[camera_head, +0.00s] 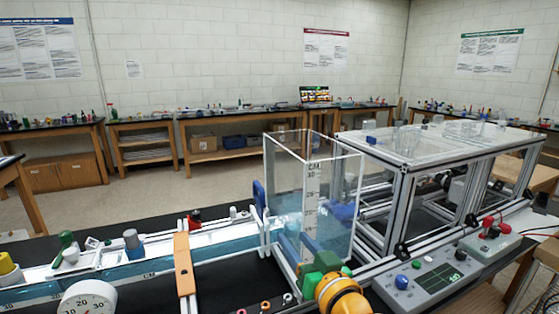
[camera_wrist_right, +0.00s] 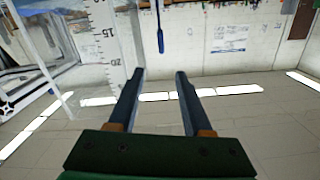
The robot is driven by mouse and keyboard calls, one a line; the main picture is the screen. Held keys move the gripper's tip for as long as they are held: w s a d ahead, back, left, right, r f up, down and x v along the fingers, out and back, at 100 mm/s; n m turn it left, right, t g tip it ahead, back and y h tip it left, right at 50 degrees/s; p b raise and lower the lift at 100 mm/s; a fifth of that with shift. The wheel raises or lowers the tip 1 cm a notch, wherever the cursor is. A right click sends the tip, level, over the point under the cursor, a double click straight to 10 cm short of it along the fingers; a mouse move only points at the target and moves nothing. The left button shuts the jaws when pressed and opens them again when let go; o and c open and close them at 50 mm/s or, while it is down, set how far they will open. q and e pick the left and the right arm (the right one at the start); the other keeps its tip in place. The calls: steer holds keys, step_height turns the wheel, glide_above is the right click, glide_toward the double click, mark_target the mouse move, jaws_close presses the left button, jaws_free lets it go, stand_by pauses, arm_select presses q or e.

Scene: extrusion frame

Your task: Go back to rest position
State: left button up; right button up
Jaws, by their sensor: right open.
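My right gripper (camera_head: 298,246) shows at the bottom middle of the head view, with its green body and orange wrist low in front of the clear tank (camera_head: 335,170). Its blue fingers overlap the lower tank in the picture; I cannot tell how close they are to the wall. In the right wrist view the two dark fingers (camera_wrist_right: 160,76) stand apart with nothing held between them. The clear tank wall with a printed scale (camera_wrist_right: 103,40) is just left of the fingers there. My left gripper is not in view.
An aluminium extrusion frame (camera_head: 398,210) with a clear top stands right of the tank. A water channel (camera_head: 140,268) with an orange crossbar (camera_head: 184,265) runs left. A grey control box (camera_head: 440,275) is at lower right. Open floor (camera_head: 150,205) lies behind the bench.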

steer(key=s+d+f+g+h, duration=0.1)
steer(key=s+d+f+g, duration=0.1)
steer(key=f, duration=0.4)
steer(key=s+d+f+g+h, duration=0.1)
steer(key=s+d+f+g, duration=0.1)
steer(key=s+f, duration=0.2)
steer(key=s+d+f+g+h, duration=0.1)
steer(key=s+d+f+g, duration=0.1)
steer(key=f, duration=0.6)
steer(key=shift+s+f, duration=0.35)
steer(key=shift+s, duration=0.45)
steer(key=s+d+f+g+h, duration=0.2)
steer(key=s+d+f+g, duration=0.25)
steer(key=s, duration=0.55)
steer(key=s+d+f+g+h, duration=0.1)
steer(key=s+d+f+g, duration=0.2)
steer(key=s+f, duration=0.5)
step_height(320, 180, down, 12)
steer(key=s+f, duration=0.1)
steer(key=s, duration=0.1)
steer(key=s+d+f+g, duration=0.1)
steer(key=s+f+g, duration=0.1)
steer(key=s+f, duration=0.9)
steer(key=shift+s+d+f+h, duration=0.3)
steer(key=shift+s, duration=0.8)
